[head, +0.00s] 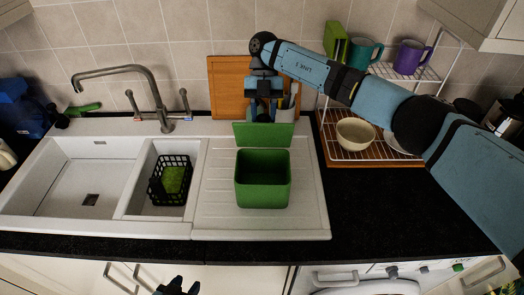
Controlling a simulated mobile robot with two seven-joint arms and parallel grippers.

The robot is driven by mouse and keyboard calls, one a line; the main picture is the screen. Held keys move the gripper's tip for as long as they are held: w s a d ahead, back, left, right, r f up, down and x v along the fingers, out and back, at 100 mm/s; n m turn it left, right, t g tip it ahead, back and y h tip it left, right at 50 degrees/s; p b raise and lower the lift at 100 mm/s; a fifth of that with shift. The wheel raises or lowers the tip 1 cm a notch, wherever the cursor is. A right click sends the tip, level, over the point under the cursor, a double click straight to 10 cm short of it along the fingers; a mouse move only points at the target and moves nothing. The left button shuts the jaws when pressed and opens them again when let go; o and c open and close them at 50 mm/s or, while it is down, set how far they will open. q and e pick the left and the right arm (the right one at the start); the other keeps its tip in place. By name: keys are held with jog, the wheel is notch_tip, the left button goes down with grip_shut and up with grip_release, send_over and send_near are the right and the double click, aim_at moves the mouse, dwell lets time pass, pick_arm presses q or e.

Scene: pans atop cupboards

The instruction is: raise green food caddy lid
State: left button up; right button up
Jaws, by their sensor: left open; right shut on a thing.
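The green food caddy (262,192) stands on the white draining board, its top open and its inside in view. Its green lid (250,135) is up at the caddy's back edge, its flat face towards me. My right gripper (264,116) comes down from above and is shut on the lid's upper edge; its fingertips are partly hidden behind the lid. My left gripper (177,288) is open and empty at the bottom edge, low in front of the cupboards and only partly in view.
A white sink (65,190) with a black basket (160,190) and a tap (150,90) lies left of the caddy. A wooden board (228,85) leans behind. A rack with a bowl (355,134) and mugs (408,56) stands right. The black worktop (370,210) is clear in front.

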jog(key=o, duration=0.7)
jog(key=shift+b+v, duration=0.4)
jog(key=shift+v, duration=0.9)
jog(key=shift+p+v, duration=0.45)
jog(key=shift+v, duration=1.25)
